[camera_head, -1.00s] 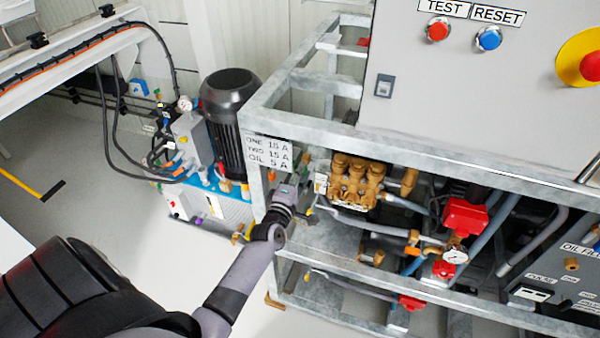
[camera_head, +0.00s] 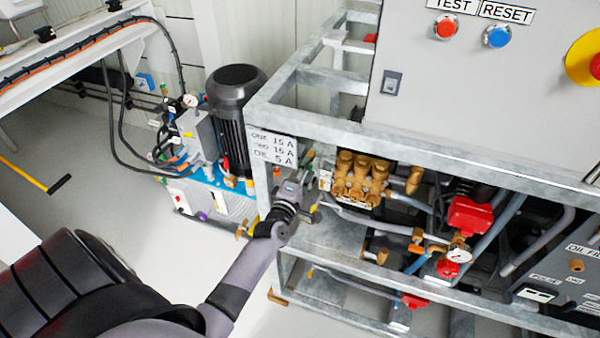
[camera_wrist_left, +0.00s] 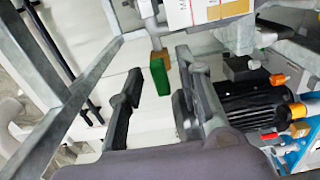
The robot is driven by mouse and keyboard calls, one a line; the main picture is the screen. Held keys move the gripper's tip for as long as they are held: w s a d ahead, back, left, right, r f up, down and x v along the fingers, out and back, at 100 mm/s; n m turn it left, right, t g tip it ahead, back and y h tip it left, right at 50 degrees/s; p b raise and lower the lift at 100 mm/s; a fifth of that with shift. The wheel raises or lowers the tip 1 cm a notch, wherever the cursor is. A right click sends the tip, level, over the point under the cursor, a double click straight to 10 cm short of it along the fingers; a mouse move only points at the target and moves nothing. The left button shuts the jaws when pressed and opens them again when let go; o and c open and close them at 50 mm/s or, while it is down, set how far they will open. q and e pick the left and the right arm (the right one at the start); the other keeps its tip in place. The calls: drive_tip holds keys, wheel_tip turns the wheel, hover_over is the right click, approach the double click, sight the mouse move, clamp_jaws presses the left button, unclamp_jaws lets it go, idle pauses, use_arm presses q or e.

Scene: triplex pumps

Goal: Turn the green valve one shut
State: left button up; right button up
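The green valve handle (camera_wrist_left: 159,76) shows in the left wrist view as a green block below a brass fitting on a pipe. My left gripper (camera_wrist_left: 158,70) is open, one finger on each side of the handle in the picture. Gaps show between the handle and both fingers, and I cannot tell how far ahead of the fingertips it lies. In the head view my left gripper (camera_head: 308,190) is at the left end of the metal frame, beside the brass pump (camera_head: 357,180). The handle is not clear there. My right gripper is not in view.
Galvanized frame bars (camera_head: 350,135) run above and beside the gripper. A black motor (camera_head: 234,110) and hydraulic unit stand to the left. Red-handled valves (camera_head: 467,215) and hoses lie to the right. Open floor (camera_head: 110,215) shows at left.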

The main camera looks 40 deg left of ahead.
use_arm(q)
drive_tip(key=v, duration=1.1)
drive_tip(key=shift+s, duration=0.35)
drive_tip(key=shift+d, duration=0.15)
